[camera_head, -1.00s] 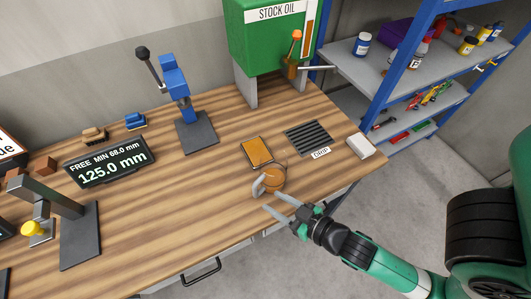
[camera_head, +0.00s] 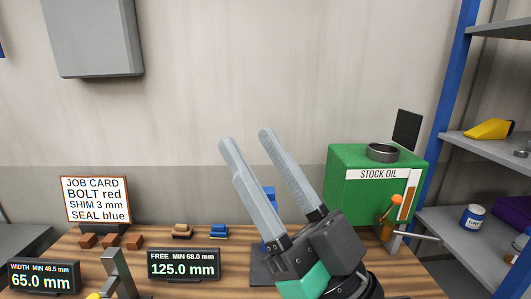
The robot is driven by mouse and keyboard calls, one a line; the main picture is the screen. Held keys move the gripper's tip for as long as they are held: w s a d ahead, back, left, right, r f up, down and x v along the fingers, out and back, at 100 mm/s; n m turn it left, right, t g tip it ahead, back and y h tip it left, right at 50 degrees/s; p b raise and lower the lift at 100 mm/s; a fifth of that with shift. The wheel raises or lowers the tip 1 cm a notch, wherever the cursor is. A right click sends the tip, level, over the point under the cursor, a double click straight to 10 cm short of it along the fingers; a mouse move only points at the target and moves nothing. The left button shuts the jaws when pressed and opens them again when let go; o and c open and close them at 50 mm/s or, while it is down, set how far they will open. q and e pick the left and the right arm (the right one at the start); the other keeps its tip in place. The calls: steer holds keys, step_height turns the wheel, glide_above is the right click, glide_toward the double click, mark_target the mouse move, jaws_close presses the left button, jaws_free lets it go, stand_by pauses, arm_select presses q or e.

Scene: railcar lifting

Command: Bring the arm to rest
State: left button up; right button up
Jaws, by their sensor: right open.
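My right gripper (camera_head: 250,155) is large in the middle of the head view, raised above the bench with its two grey fingers pointing up and to the left. The fingers are apart and nothing is between them. It hides most of a blue press (camera_head: 269,200) on a dark base behind it. My left gripper is not in view.
A wooden bench (camera_head: 120,262) runs along the bottom. On it stand a job card (camera_head: 96,200), displays reading 65.0 mm (camera_head: 42,280) and 125.0 mm (camera_head: 183,266), and small blocks. A green stock oil tank (camera_head: 345,205) and a shelf (camera_head: 465,240) stand right.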

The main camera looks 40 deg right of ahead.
steer(key=r, duration=0.1)
steer(key=s+r, duration=0.1)
steer(key=r+y, duration=0.1)
steer(key=shift+s+a+r+n+t, duration=0.1)
steer(key=shift+s+a+n+t, duration=0.2)
steer(key=shift+t, duration=0.1)
steer(key=shift+r, duration=0.1)
arm_select(q)
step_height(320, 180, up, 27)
steer(key=p, duration=2.7)
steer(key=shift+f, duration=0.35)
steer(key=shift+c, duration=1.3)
arm_select(e)
step_height(320, 180, up, 26)
